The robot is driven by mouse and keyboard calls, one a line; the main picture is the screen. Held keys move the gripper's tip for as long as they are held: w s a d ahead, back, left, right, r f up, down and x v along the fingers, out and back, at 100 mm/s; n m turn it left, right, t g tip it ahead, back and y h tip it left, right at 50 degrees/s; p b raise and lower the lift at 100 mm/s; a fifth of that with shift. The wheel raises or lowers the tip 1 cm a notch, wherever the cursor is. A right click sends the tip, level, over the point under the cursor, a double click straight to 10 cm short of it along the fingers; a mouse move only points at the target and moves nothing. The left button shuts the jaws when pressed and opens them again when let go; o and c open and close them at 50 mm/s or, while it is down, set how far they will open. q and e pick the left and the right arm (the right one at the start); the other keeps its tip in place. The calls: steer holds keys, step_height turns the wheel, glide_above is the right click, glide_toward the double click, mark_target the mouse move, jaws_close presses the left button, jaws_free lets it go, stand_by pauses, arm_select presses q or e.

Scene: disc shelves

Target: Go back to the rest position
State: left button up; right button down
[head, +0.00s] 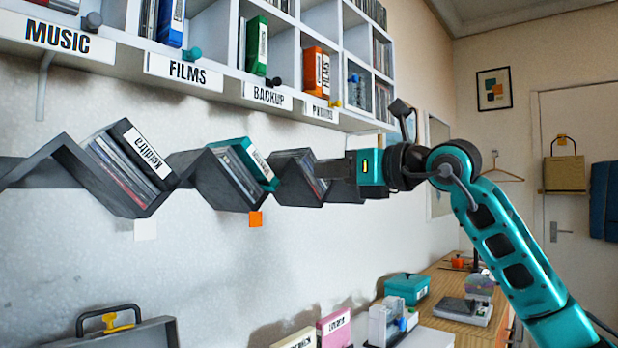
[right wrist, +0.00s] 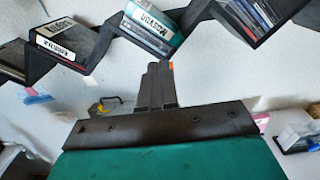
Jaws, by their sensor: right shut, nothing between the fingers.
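My right gripper (head: 322,169) is raised in front of the zigzag wall shelf, close to its right-hand compartment in the head view. Its two dark fingers are together and empty, and they also show in the right wrist view (right wrist: 153,84). The zigzag shelf (head: 62,157) holds discs in its compartments. A black case (head: 140,148) leans in the left compartment and a teal case (head: 256,163) in the middle one. The gripper partly hides the right compartment. I cannot tell whether the fingers touch the shelf. My left gripper is not in view.
A white cubby shelf (head: 223,88) with labels such as MUSIC and FILMS hangs above.

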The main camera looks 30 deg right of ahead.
steer(key=shift+s+d, duration=0.15)
steer(key=shift+s, duration=0.25)
